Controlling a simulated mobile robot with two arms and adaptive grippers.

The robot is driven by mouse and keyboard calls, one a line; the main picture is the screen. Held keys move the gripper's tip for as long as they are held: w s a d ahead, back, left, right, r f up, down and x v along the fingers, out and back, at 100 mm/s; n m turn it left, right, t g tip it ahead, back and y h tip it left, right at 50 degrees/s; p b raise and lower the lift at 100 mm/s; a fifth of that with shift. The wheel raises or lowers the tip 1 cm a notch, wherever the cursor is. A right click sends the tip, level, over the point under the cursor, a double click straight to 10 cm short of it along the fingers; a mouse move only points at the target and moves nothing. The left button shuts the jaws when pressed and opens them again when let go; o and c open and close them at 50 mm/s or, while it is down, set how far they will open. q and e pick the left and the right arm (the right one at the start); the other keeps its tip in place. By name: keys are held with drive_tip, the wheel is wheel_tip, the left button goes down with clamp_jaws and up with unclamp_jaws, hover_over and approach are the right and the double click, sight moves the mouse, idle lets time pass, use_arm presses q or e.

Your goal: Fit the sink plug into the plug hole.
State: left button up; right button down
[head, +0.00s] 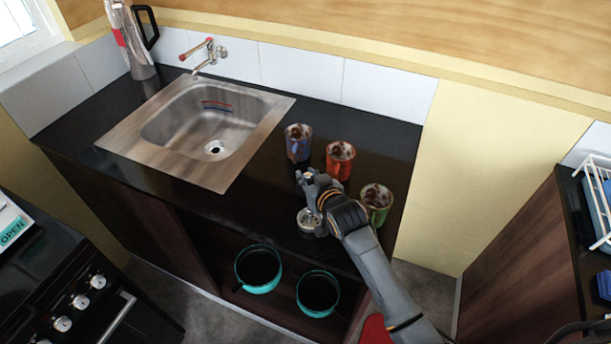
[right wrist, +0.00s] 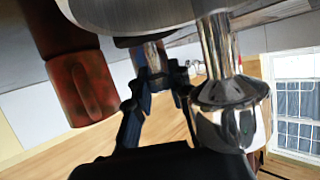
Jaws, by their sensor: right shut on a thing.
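My right gripper (head: 305,181) is over the front part of the black counter, to the right of the sink (head: 255,150). The fingers hide most of the plug in the head view. The plug hole (head: 214,148) is a dark opening in a pale ring in the sink's floor, uncovered and apart from the gripper. My left gripper is not in view.
A shiny silver object (head: 309,220) is beside my right wrist, also large in the wrist view (right wrist: 230,95). Blue (head: 298,143), orange-red (head: 340,160) and green (head: 376,203) mugs stand close by. The tap (head: 205,57) is behind the sink. Counter left of the gripper is clear.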

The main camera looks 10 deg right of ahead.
drive_tip(key=shift+f, duration=0.2)
drive_tip(key=c, duration=1.2)
unclamp_jaws()
drive_tip(key=shift+r, duration=0.1)
